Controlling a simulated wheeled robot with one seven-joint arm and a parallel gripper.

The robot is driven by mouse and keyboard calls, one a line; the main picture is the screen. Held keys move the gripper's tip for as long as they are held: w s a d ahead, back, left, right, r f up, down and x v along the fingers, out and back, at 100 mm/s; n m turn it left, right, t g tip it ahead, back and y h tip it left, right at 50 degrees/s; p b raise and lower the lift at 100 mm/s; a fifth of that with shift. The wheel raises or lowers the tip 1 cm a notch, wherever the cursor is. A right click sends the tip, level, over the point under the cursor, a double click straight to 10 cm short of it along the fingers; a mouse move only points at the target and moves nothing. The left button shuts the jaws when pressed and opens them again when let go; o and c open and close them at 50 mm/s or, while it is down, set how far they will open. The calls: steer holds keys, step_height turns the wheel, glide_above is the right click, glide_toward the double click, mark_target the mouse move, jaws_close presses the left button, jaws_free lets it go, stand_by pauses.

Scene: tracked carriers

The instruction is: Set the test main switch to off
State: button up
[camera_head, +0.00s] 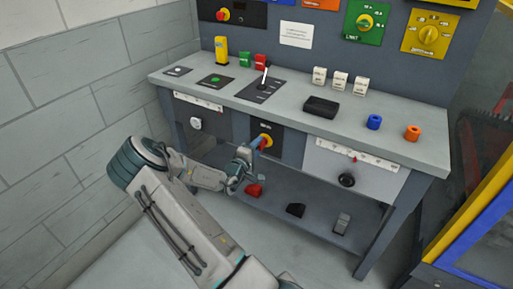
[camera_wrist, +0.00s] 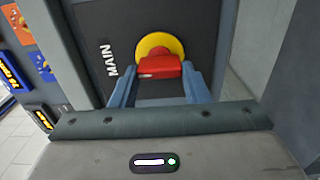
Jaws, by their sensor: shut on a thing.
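The main switch (camera_head: 266,140) is a red handle on a yellow round disc, on a dark panel in the middle of the bench front. In the wrist view the red handle (camera_wrist: 158,67) lies across the picture over the yellow disc (camera_wrist: 158,46), beside the sideways label MAIN. My gripper (camera_head: 251,154) reaches the switch from the lower left. In the wrist view my gripper (camera_wrist: 160,76) has a blue-grey finger on each side of the red handle and is shut on it. The fingers leave most of the handle's front visible. No on or off marks are readable.
A black knob (camera_head: 346,180) is on the right drawer. A red block (camera_head: 254,190) lies on the lower shelf, close below my gripper.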

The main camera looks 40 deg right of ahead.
steer(key=shift+s+d, duration=0.15)
steer(key=o, duration=1)
steer(key=shift+d, duration=0.15)
steer(key=shift+a, duration=0.2)
steer(key=shift+a, duration=0.1)
steer(key=v, duration=1.3)
steer(key=shift+s+a+p, duration=0.1)
steer(key=shift+a+p, duration=0.2)
